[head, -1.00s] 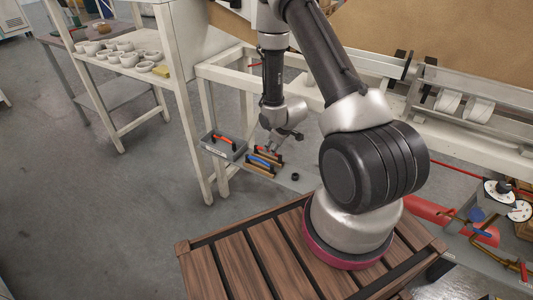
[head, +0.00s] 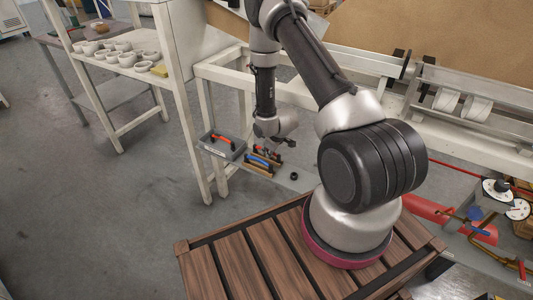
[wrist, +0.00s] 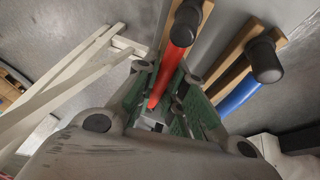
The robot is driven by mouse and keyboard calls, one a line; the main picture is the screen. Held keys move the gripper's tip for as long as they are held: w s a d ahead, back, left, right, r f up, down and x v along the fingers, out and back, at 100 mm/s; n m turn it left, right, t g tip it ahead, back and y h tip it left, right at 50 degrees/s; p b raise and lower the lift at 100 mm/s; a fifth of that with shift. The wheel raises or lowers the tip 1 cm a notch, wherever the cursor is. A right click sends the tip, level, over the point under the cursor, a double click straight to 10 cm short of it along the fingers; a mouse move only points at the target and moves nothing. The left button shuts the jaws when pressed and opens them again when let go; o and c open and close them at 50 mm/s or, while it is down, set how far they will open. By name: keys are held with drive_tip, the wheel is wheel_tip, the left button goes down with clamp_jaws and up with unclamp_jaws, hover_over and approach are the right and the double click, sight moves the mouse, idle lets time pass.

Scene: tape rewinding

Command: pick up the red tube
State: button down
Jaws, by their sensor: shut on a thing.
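The red tube (wrist: 172,72) has a black end cap and lies along a wooden holder in the wrist view. In the head view, a red tube (head: 266,151) lies by the wooden holder, partly hidden by my gripper. My gripper (wrist: 162,97) has green-lined fingers on either side of the red tube and is shut on it. In the head view, my gripper (head: 272,146) is low over the holders. I cannot tell whether the tube is clear of its holder.
A blue tube (wrist: 238,95) with a black cap lies in the neighbouring wooden holder. A grey tray (head: 238,154) to the left holds another red-orange tube (head: 223,139). A small black ring (head: 294,176) lies to the right. White frame legs (head: 206,170) stand close by.

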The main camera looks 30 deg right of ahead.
idle(0.3)
drive_tip(key=shift+r, duration=0.5)
drive_tip(key=v, duration=0.2)
drive_tip(key=shift+d+r, duration=0.25)
drive_tip(key=shift+r, duration=0.15)
drive_tip(key=s+d, duration=0.3)
drive_tip(key=s, duration=0.1)
drive_tip(key=s+d, duration=0.3)
drive_tip(key=s, duration=0.2)
drive_tip(key=s+d, duration=0.3)
drive_tip(key=s, duration=0.2)
drive_tip(key=shift+s+d, duration=0.15)
drive_tip(key=shift+d, duration=0.05)
